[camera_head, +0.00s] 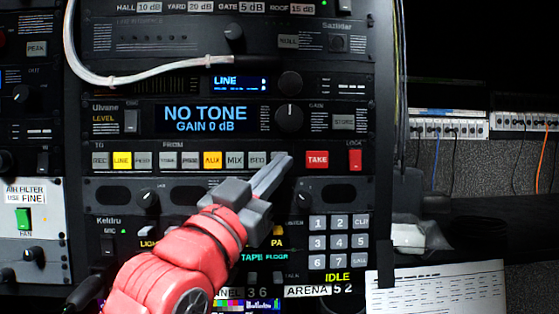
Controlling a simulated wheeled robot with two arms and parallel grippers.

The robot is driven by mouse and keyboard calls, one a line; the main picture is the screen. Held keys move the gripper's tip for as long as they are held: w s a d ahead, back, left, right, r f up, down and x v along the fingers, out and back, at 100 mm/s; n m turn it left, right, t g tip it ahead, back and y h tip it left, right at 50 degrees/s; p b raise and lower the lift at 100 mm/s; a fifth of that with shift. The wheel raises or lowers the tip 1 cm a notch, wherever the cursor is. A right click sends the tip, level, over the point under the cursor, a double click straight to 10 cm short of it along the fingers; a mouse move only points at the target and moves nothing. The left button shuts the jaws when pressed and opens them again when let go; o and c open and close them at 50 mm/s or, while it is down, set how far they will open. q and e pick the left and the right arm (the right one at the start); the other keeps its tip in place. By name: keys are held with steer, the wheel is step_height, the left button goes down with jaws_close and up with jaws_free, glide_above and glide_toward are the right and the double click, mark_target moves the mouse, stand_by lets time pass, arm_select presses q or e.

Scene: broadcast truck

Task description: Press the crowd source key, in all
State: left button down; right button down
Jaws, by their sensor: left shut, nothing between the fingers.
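A row of source keys under FROM sits in the rack panel. The AUX key (212,160) is lit orange, and the MIX key (234,160) and BED key (257,160) are pale. The last key (279,156) of the row is mostly hidden behind my fingertips; its label cannot be read, and no readable crowd label shows. My left gripper (284,163) is shut and empty, its tips at that key; whether they touch it I cannot tell. The display (205,117) reads NO TONE, GAIN 0 dB. My right gripper is not in view.
Left of the row, the LINE key (122,160) is lit yellow under TO. A red TAKE key (317,160) and a red LOCK switch (355,160) are to the right. A number keypad (338,242) is below. A white cable (130,78) hangs across the upper left.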

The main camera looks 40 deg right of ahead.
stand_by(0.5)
arm_select(q)
steer(key=shift+w+d+b, duration=0.25)
steer(key=shift+w+b, duration=0.1)
steer(key=shift+b, duration=0.1)
steer(key=shift+w+d+b, duration=0.15)
steer(key=shift+w+b, duration=0.15)
stand_by(0.5)
stand_by(0.3)
steer(key=shift+s+a+b, duration=0.25)
steer(key=shift+s+b, duration=0.1)
steer(key=shift+s, duration=0.25)
steer(key=shift+s+a+b, duration=0.25)
steer(key=shift+s+b, duration=0.05)
steer(key=shift+s, duration=0.3)
